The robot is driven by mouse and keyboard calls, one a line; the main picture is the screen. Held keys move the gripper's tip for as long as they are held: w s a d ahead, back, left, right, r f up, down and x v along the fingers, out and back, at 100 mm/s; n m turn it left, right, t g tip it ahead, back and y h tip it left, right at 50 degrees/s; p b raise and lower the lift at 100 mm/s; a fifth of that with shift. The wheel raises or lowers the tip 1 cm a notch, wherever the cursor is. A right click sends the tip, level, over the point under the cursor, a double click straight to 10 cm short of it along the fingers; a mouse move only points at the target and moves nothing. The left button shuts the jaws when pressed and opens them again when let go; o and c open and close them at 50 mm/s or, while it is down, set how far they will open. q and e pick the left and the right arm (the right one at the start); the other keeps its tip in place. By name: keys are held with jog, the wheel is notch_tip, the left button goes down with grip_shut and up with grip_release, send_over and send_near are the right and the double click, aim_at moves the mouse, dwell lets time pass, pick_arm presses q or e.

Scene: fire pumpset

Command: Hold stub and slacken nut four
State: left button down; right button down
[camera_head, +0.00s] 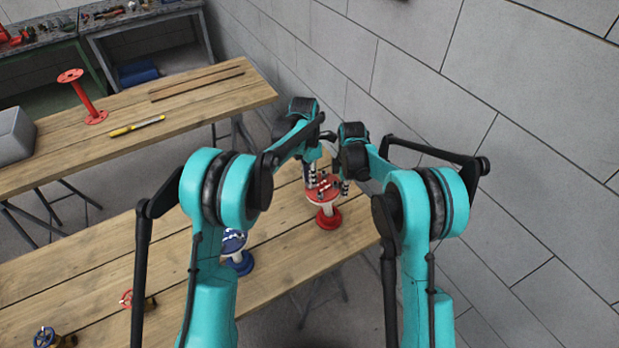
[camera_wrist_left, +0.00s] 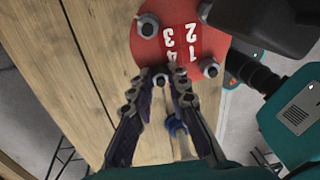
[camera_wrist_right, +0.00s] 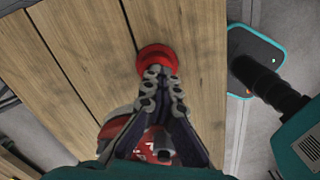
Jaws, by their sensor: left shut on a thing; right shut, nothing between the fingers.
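The red stub (camera_head: 327,218) stands upright on the near wooden table. Its red top flange (camera_wrist_left: 185,30) carries white numbers 1 to 4 and several nuts around the rim. My left gripper (camera_head: 311,182) is above the flange; in the left wrist view its fingertips (camera_wrist_left: 170,76) are closed at the rim beside the 4, on nut four, which the fingers largely hide. My right gripper (camera_head: 345,187) is at the right side of the flange, shut and empty. In the right wrist view its fingertips (camera_wrist_right: 161,78) overlap the stub's red foot (camera_wrist_right: 155,56), and the flange (camera_wrist_right: 160,150) is partly hidden.
A blue stub (camera_head: 238,262) stands to the left on the same table, with small red (camera_head: 127,298) and blue (camera_head: 47,337) valves further left. The far table (camera_head: 200,110) bears another red stub (camera_head: 82,100) and a yellow tool (camera_head: 138,126). A grey wall is close on the right.

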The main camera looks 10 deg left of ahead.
jog(key=shift+s+a, duration=0.1)
jog(key=shift+a, duration=0.2)
pick_arm(q)
jog(key=shift+n+h, duration=0.3)
jog(key=shift+n, duration=2.7)
jog(key=c, duration=1.5)
grip_release()
jog(key=shift+o, duration=0.2)
notch_tip(320, 180, up, 12)
jog(key=w+a, duration=0.1)
jog(key=shift+w+a, duration=0.15)
jog(key=shift+w, duration=0.15)
jog(key=shift+f, duration=0.15)
